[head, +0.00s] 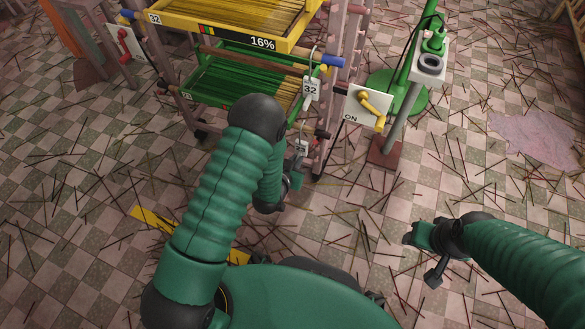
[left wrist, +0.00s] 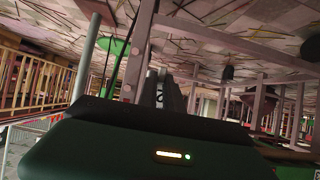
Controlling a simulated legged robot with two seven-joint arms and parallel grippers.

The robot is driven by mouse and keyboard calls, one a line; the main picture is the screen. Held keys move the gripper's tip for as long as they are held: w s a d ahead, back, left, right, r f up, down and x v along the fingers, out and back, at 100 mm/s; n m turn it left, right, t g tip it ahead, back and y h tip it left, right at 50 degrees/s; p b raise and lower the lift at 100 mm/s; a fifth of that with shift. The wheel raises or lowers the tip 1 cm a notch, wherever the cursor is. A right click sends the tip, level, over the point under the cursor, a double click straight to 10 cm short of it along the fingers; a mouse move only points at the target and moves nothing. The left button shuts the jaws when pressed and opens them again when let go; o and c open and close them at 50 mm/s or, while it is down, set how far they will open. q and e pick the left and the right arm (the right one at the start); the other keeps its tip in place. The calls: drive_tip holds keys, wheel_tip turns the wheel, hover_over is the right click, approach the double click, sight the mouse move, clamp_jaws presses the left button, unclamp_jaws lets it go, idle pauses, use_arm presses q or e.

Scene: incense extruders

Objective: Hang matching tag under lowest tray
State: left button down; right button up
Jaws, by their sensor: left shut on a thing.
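The rack holds a yellow tray (head: 225,25) labelled 32 and 16%, with a green tray (head: 240,85) below it, the lowest tray I can see. A white tag (head: 311,89) marked 32 hangs from a hook at the green tray's right end. My left gripper (head: 296,165) is beside the rack's lower right post, below that tag, and partly hidden by my arm. It is shut on a small pale tag (head: 301,147), whose number is only partly visible.
A white panel (head: 364,108) marked ON with a yellow handle stands right of the rack. A green machine on a post (head: 398,135) is beside it. A red valve (head: 124,42) is at left.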

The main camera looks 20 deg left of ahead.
use_arm(q)
drive_tip(key=shift+w, duration=0.9)
drive_tip(key=shift+f+b, duration=1)
drive_tip(key=shift+f, duration=0.25)
drive_tip(key=c, duration=1.4)
unclamp_jaws()
drive_tip(key=shift+c, duration=0.2)
drive_tip(key=shift+o, duration=0.3)
drive_tip(key=shift+o, duration=1.4)
